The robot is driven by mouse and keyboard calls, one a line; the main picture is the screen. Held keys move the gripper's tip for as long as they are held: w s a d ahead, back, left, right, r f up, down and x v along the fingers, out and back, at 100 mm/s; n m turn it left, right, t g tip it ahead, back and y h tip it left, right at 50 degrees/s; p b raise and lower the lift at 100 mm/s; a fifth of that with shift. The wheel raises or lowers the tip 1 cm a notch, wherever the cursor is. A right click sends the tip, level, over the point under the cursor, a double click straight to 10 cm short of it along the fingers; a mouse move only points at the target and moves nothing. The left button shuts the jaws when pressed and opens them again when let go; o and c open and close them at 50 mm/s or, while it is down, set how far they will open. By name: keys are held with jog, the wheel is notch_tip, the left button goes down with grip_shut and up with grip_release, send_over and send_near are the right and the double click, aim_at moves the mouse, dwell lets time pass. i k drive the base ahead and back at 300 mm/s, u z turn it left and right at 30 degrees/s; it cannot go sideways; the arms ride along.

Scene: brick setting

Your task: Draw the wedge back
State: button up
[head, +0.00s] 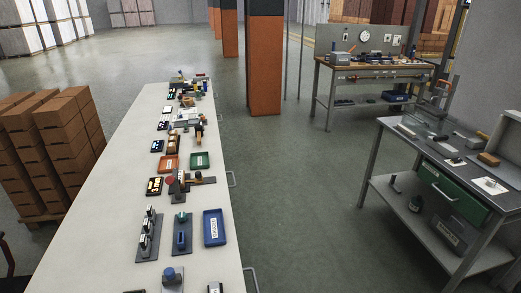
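I cannot clearly make out a wedge at this distance. A dark fixture (178,196) stands on the long white table, with a red round part (171,180) at its left. A brown, wood-coloured bar (200,181) reaches out from it to the right, near the table's right edge. Whether any of these parts is the wedge is too small to tell. My gripper is not in view.
The long white table (105,215) also carries a blue tray (214,228), a green tray (199,160), an orange tray (168,163) and several small fixtures. Grey workbenches (445,150) stand right. The floor between (290,200) is clear.

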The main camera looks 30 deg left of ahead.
aim_at(198, 178)
jog(key=u, duration=0.05)
jog(key=i, duration=0.7)
jog(key=u, duration=1)
jog(key=i, duration=0.95)
jog(key=u, duration=0.6)
jog(key=i, duration=1)
